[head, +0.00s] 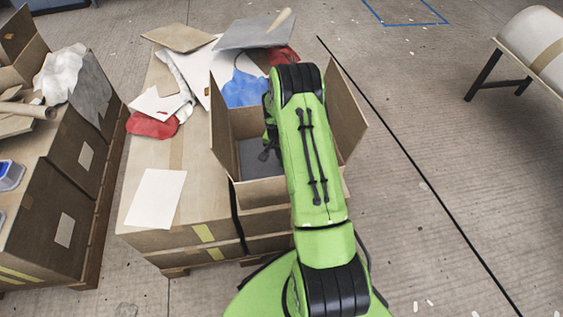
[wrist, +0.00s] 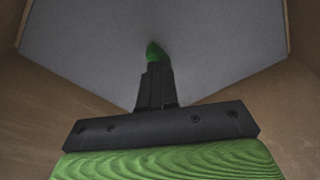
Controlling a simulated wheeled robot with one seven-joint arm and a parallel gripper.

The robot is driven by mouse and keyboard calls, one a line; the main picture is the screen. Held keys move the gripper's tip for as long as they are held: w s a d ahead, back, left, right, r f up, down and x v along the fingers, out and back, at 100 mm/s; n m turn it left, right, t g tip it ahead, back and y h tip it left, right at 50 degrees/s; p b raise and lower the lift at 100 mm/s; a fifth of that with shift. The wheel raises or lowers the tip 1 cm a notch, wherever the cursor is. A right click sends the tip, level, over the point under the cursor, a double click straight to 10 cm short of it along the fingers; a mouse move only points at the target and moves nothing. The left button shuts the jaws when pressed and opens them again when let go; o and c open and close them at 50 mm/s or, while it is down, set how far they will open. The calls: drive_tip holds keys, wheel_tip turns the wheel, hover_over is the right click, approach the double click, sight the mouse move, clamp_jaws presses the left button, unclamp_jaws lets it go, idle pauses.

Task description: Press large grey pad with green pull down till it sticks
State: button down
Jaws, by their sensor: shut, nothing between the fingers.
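The large grey pad (wrist: 225,50) lies flat in the bottom of an open cardboard box and fills most of the wrist view. In the head view a dark grey part of it (head: 251,158) shows inside the box (head: 262,187), left of my arm. A small green pull (wrist: 154,50) shows just beyond my fingertips in the wrist view. My gripper (wrist: 155,70) is shut, with nothing held, and points at the pad. I cannot tell whether the fingertips touch the pad or the pull. In the head view my arm hides much of the box and the gripper's tip.
The box's raised flaps (head: 345,112) and walls stand close around my arm. The box stands on a larger carton (head: 190,190) with a white sheet (head: 156,198), red cloth (head: 152,126) and blue cloth (head: 244,90). More cartons stand left.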

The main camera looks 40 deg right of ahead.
wheel_tip(320, 180, up, 7)
drive_tip(key=p, duration=0.4)
idle(0.4)
